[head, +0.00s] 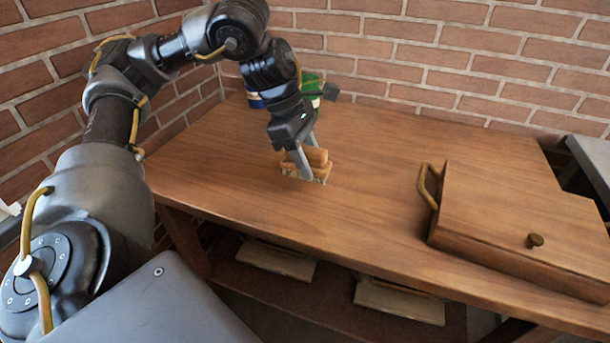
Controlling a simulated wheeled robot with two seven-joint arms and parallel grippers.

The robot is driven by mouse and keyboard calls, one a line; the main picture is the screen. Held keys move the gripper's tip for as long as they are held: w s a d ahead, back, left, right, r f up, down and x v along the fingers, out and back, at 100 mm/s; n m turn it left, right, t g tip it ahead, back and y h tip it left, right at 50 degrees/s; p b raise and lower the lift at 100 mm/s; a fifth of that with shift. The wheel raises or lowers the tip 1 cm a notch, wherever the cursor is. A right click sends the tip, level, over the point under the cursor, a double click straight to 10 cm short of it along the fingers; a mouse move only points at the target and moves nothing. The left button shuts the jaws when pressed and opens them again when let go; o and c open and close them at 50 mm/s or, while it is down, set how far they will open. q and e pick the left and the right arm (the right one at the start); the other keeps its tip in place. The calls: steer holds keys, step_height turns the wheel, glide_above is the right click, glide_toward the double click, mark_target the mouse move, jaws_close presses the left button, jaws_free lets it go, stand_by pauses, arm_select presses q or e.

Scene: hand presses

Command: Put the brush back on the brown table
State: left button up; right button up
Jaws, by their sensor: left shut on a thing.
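The brush (318,158) is a small orange-brown block with paler bristles below. It is at the left-middle of the brown table (370,200). My left gripper (304,165) points down and is shut on the brush. The brush is at the tabletop; I cannot tell whether it touches the wood or hangs just above it. The fingers hide part of the brush. My right gripper is not in view.
A wooden box-like press (520,215) with a brass handle and knob stands on the right. Green and blue containers (311,85) stand behind my left gripper. Brick walls close off the back and left. The middle of the tabletop is clear. Flat boards lie on the lower shelf.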

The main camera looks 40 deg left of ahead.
arm_select(q)
steer(key=shift+w+a+f, duration=0.2)
steer(key=shift+a+f, duration=0.2)
steer(key=shift+f, duration=0.1)
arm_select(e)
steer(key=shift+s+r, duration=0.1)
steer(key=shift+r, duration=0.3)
